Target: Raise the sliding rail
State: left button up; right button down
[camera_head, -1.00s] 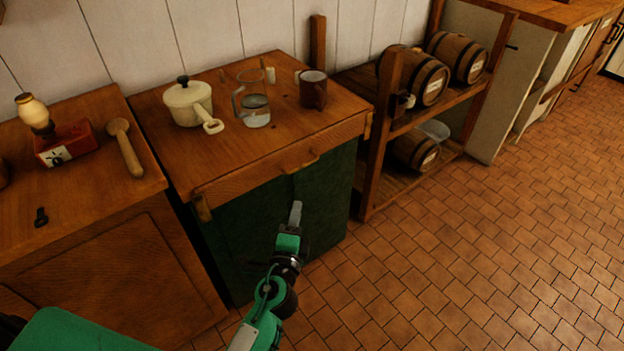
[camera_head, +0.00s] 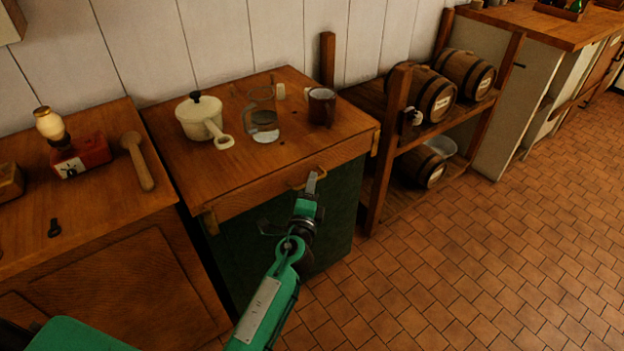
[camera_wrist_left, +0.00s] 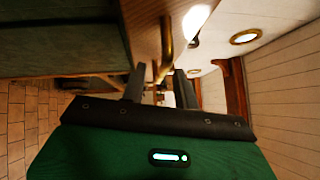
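The sliding rail (camera_head: 250,196) is a wooden bar along the front edge of the middle counter, above a dark green panel. A brass handle (camera_head: 322,171) is fixed to its front, partly hidden by my gripper. My left gripper (camera_head: 311,183) points up at the handle from below and in front. In the left wrist view, its two dark fingers (camera_wrist_left: 160,88) stand apart, and the brass handle (camera_wrist_left: 166,45) runs ahead of and between them along the wooden rail (camera_wrist_left: 145,30). I cannot tell whether the fingers touch it. My right gripper is not in view.
On the counter stand a cream pot (camera_head: 200,118), a glass jug (camera_head: 263,122) and a brown mug (camera_head: 321,106). A rack with barrels (camera_head: 430,92) is to the right. Tiled floor (camera_head: 480,260) is clear.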

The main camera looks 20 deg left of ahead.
aim_at(312, 164)
pick_arm(q)
jog(key=shift+w+a+r, duration=0.1)
jog(key=shift+w, duration=0.75)
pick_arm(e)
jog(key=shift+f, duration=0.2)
pick_arm(q)
grip_shut()
